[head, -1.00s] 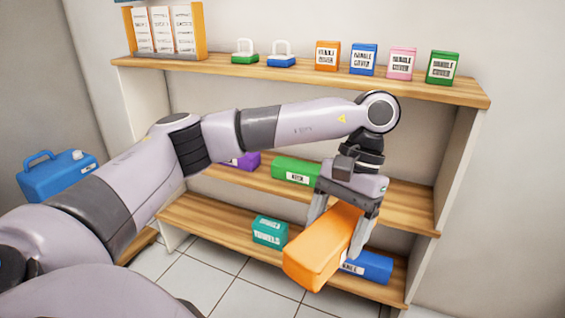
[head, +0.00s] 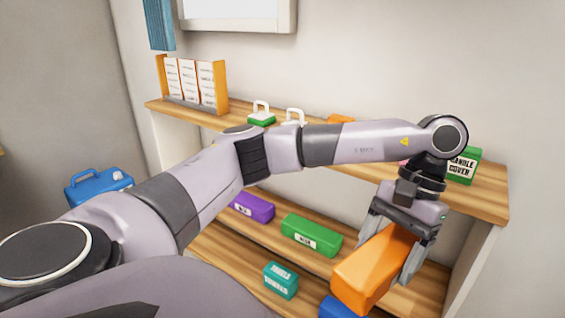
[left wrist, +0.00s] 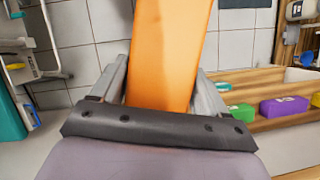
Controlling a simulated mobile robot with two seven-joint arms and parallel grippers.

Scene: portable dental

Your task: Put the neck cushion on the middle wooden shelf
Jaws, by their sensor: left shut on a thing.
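A long orange block (head: 368,272), which I take to be the neck cushion, is held in my left gripper (head: 388,252). No label shows on it. The fingers are shut on its two sides, and it hangs tilted in front of the right part of the shelf unit. In the left wrist view the orange block (left wrist: 172,50) lies between the two fingers. The middle wooden shelf (head: 276,228) carries a purple block (head: 253,207) and a green block (head: 311,235). Its right part is partly hidden by the gripper and block. My right gripper is out of view.
The top shelf (head: 486,198) holds an orange rack (head: 221,87), small white-handled items and a green box (head: 464,164). A teal box (head: 281,279) and a blue block (head: 340,308) sit on the bottom shelf. A blue container (head: 98,186) stands left.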

